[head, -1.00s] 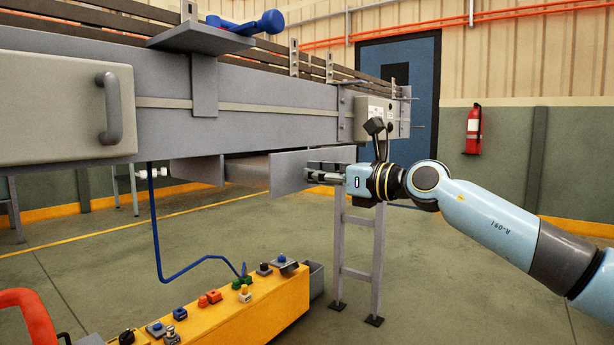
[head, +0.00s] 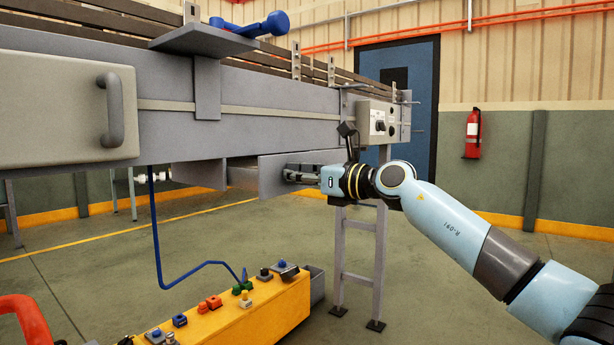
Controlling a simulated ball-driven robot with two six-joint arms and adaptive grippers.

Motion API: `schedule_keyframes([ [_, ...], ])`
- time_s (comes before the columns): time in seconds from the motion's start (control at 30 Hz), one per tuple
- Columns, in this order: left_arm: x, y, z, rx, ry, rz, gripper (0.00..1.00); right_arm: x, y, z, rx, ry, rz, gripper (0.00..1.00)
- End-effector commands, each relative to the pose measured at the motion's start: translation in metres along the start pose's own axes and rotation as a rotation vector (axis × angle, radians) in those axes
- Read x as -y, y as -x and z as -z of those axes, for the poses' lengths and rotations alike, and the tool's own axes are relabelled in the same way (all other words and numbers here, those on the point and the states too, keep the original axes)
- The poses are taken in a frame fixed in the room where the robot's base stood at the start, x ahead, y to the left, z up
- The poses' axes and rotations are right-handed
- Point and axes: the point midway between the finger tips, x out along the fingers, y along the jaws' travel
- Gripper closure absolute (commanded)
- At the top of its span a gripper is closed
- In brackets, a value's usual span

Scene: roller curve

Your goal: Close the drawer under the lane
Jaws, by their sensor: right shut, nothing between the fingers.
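My left gripper is out of view.
A yellow box (head: 250,318) with several coloured knobs stands low in front. A grey support leg (head: 340,255) stands behind my right wrist. A blue hand tool (head: 255,25) lies on a small shelf (head: 190,42). A beige panel with a handle (head: 114,110) is at left.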

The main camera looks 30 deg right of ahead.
Motion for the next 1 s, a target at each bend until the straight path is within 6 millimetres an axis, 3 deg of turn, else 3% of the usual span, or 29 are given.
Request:
schedule_keyframes([
  [0.17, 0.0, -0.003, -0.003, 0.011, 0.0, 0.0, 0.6, -0.001, -0.036, 0.0, 0.002, -0.005, -0.001, 1.0],
  [0.3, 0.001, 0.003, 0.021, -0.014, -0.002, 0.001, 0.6, -0.001, -0.065, 0.001, 0.001, -0.005, -0.002, 1.0],
  [0.5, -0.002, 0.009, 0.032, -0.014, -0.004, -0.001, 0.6, 0.0, -0.094, 0.002, -0.001, -0.002, -0.001, 1.0],
  [0.7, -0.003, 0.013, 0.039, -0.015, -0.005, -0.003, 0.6, 0.0, -0.107, 0.001, -0.001, 0.0, 0.0, 1.0],
  [1.0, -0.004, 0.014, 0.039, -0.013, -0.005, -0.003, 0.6, 0.0, -0.11, -0.001, 0.003, 0.001, 0.002, 1.0],
])
